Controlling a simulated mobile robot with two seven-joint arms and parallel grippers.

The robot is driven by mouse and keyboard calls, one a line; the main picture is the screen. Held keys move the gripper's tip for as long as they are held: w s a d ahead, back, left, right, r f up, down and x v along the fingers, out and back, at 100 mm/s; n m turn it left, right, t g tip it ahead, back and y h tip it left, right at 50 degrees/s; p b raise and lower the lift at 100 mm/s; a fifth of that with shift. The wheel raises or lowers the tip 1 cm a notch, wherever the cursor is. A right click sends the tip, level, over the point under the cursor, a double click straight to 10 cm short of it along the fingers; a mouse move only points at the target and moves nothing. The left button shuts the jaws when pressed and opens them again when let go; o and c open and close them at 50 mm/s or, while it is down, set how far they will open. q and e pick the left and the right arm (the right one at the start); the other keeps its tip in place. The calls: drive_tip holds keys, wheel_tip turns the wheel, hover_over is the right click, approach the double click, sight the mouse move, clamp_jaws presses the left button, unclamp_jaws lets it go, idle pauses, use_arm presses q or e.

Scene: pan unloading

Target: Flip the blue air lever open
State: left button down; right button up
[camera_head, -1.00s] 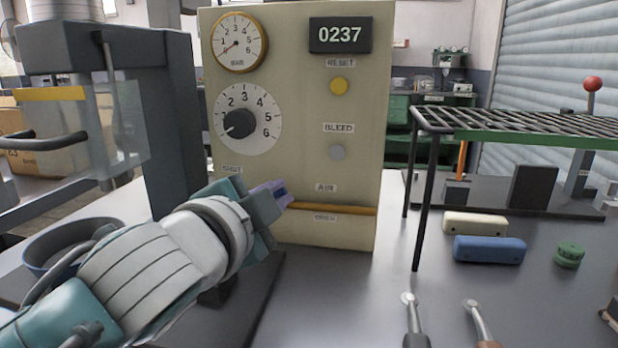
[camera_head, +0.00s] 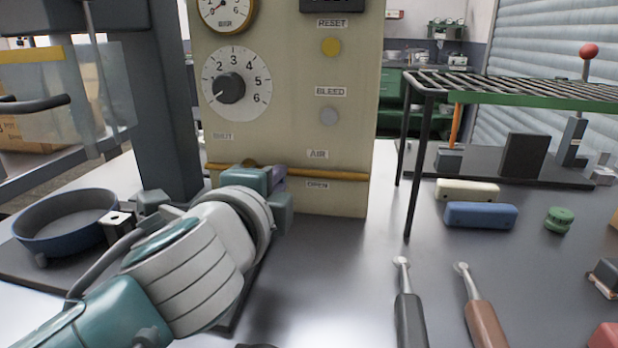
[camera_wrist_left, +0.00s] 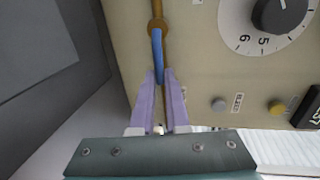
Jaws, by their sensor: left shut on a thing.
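The blue air lever (camera_wrist_left: 157,55) shows in the left wrist view. It runs from a brass collar (camera_wrist_left: 157,27) on the pipe down between my lilac fingertips, roughly in line with the pipe in that view. My left gripper (camera_wrist_left: 160,80) is shut on it. In the head view, my left gripper (camera_head: 277,177) is at the brass pipe (camera_head: 330,173), left of the AIR (camera_head: 318,154) and OPEN (camera_head: 317,185) labels, and hides the lever. The cream panel (camera_head: 345,135) carries the pipe. My right gripper is not in view.
A blue pan (camera_head: 30,241) sits at the left by a dark column (camera_head: 168,110). A green-edged rack (camera_head: 520,98) stands at the right. Beneath it are a cream block (camera_head: 467,190) and a blue block (camera_head: 480,215). Two handled tools (camera_head: 410,315) lie in front.

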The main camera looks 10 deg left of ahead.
use_arm(q)
drive_tip(key=shift+f, duration=0.1)
drive_tip(key=c, duration=0.9)
unclamp_jaws()
drive_tip(key=shift+s, duration=0.3)
drive_tip(key=s, duration=0.3)
drive_tip(key=s+r+p, duration=0.1)
drive_tip(key=s, duration=0.2)
drive_tip(key=s+r+p, duration=0.1)
drive_tip(key=s, duration=0.2)
drive_tip(key=shift+s+a, duration=0.1)
drive_tip(key=shift+a, duration=0.05)
